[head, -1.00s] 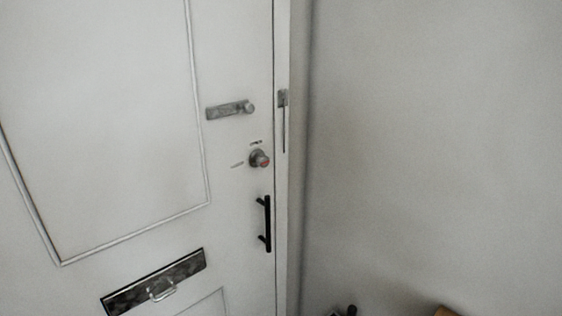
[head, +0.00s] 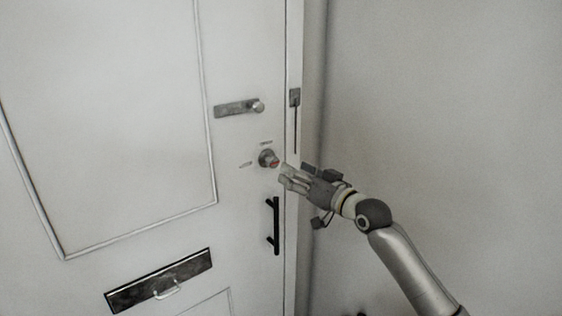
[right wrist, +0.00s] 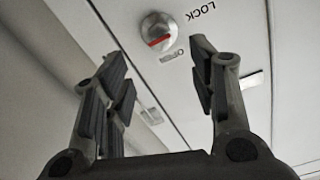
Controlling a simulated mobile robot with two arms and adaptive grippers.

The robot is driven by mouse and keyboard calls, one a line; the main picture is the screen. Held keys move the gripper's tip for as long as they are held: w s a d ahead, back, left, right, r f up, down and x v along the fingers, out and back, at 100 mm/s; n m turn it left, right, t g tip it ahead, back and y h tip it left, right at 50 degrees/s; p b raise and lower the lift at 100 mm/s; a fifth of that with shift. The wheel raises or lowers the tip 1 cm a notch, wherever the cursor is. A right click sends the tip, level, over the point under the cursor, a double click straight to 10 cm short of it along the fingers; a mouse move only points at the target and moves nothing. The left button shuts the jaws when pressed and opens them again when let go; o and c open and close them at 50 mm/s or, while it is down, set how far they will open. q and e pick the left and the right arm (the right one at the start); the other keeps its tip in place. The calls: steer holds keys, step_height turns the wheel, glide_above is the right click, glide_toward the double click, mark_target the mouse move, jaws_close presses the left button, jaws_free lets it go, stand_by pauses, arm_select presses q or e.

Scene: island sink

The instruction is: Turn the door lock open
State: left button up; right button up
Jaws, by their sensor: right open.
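The door lock is a round metal knob (head: 267,158) with a red mark, on the white door (head: 110,120) near its right edge. In the right wrist view the knob (right wrist: 158,31) shows a red stripe, with the word LOCK beside it and another, partly legible label below. My right gripper (head: 283,172) comes in from the right, its fingertips close to the knob's lower right. In the right wrist view its fingers (right wrist: 158,62) are spread open and empty, with the knob beyond the tips. I cannot see my left gripper.
A metal latch (head: 239,107) sits above the knob. A black pull handle (head: 275,226) is below it, near my right gripper. A mail slot (head: 158,281) is at lower left. The door frame and a bare wall (head: 440,110) lie to the right.

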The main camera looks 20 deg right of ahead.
mark_target(275, 163)
steer(key=p+x, duration=0.2)
steer(key=x, duration=0.8)
steer(key=shift+w+f, duration=0.1)
steer(key=shift+f, duration=0.05)
steer(key=shift+c, duration=0.3)
